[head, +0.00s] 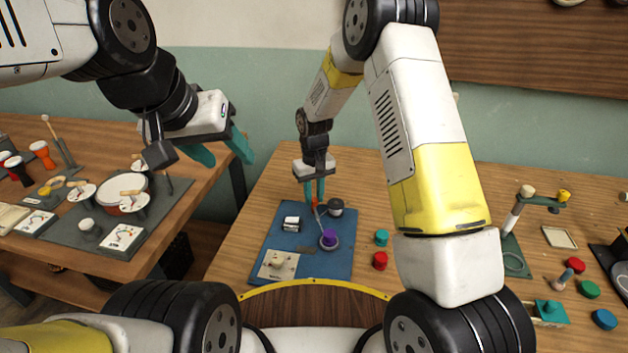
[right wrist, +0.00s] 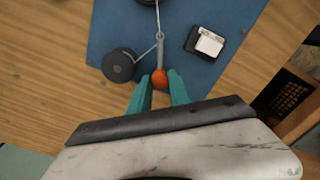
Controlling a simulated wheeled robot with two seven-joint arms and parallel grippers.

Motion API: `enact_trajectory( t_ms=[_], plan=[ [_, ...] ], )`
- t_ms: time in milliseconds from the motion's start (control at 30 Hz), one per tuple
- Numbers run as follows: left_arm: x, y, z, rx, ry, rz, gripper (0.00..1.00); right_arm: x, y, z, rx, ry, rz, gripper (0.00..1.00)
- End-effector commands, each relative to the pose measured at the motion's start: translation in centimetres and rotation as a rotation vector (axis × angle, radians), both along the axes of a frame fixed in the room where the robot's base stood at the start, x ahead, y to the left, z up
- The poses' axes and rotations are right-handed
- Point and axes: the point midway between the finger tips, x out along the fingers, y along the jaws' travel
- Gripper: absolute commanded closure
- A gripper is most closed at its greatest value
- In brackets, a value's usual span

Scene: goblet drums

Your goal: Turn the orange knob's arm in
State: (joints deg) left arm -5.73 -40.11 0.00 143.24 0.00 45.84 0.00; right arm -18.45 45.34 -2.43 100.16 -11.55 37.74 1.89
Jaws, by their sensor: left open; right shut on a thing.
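The orange knob (right wrist: 160,79) sits at the near end of a thin grey arm (right wrist: 160,50) in the right wrist view. The arm runs over a blue board (head: 309,239); a thin rod also links it toward a dark round cylinder (right wrist: 119,66). My right gripper (head: 314,199) is low over the board's far edge, its teal fingers on both sides of the knob, shut on it. In the head view the fingers mostly hide the knob. A purple-topped round piece (head: 329,237) stands on the board nearer to me. My left gripper (head: 230,160) is open and empty, raised at the left.
A stand (head: 516,225) is further right. A left table (head: 189,212) holds drums and meters.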

Motion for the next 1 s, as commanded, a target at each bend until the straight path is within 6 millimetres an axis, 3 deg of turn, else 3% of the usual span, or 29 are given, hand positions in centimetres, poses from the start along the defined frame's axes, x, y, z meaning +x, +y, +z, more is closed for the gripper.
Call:
enact_trajectory(
  t_ms=[400,433,533,867,1000],
  plan=[
    [0.0,0.0,0.0,0.0,0.0,0.0,0.47,0.0,0.0,0.0,0.0,-0.001,0.01,1.0],
    [0.0,0.0,0.0,0.0,0.0,0.0,0.47,0.0,0.0,0.0,0.0,-0.001,0.01,0.75],
    [0.0,0.0,0.0,0.0,0.0,0.0,0.47,0.0,0.0,0.0,0.0,0.0,0.009,0.55],
    [0.0,0.0,0.0,0.0,0.0,0.0,0.47,0.0,0.0,0.1,0.0,0.0,0.008,0.55],
    [0.0,0.0,0.0,0.0,0.0,0.0,0.47,0.1,0.0,1.6,0.002,-0.004,0.008,0.55]
  ],
)
